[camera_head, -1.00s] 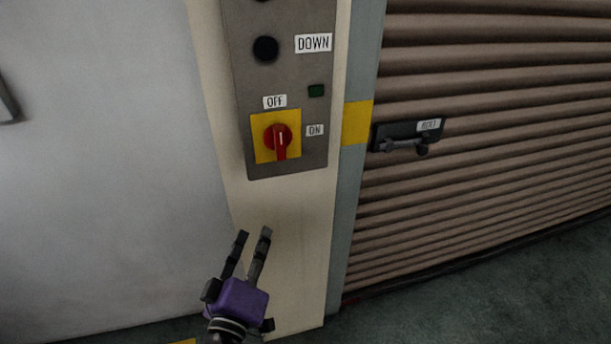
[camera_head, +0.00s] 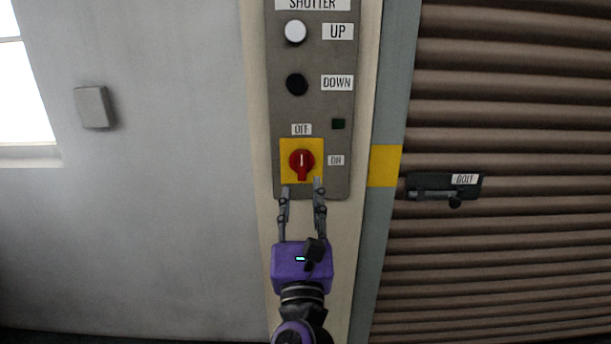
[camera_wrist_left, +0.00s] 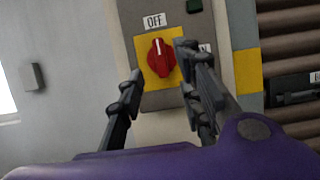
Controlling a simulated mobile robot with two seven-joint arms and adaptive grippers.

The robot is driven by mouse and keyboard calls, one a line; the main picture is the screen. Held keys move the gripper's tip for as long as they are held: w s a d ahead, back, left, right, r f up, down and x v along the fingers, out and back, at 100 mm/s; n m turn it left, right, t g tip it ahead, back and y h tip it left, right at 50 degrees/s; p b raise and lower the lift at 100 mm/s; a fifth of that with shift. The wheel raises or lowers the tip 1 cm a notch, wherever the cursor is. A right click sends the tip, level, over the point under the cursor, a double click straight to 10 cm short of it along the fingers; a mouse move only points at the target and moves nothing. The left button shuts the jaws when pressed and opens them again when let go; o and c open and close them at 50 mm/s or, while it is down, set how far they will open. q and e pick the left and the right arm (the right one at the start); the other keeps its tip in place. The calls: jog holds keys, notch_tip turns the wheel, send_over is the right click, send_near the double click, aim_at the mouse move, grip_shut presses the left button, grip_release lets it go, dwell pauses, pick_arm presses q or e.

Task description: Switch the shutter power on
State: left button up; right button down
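The red rotary switch (camera_head: 301,162) sits on a yellow plate (camera_head: 286,147) low on the grey shutter panel (camera_head: 318,108). Its white mark points up to the OFF label (camera_head: 301,129); the ON label (camera_head: 336,160) is at its right. My left gripper (camera_head: 302,184) is open, its fingers reaching up to the plate's lower edge, one at each side below the knob. In the left wrist view the red switch (camera_wrist_left: 161,58) shows between the open fingers, which do not grip it. My right gripper is not in view.
Above the switch are a dark green lamp (camera_head: 338,124), a black DOWN button (camera_head: 297,84) and a white UP button (camera_head: 295,32). To the right are the ribbed shutter (camera_head: 500,110) and its bolt (camera_head: 440,190). A wall box (camera_head: 94,107) and a window are at left.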

aim_at(301, 166)
pick_arm(q)
jog(key=x, duration=0.7)
jog(key=shift+r+p, duration=0.1)
jog(key=shift+p, duration=0.3)
jog(key=shift+c, duration=0.5)
grip_shut()
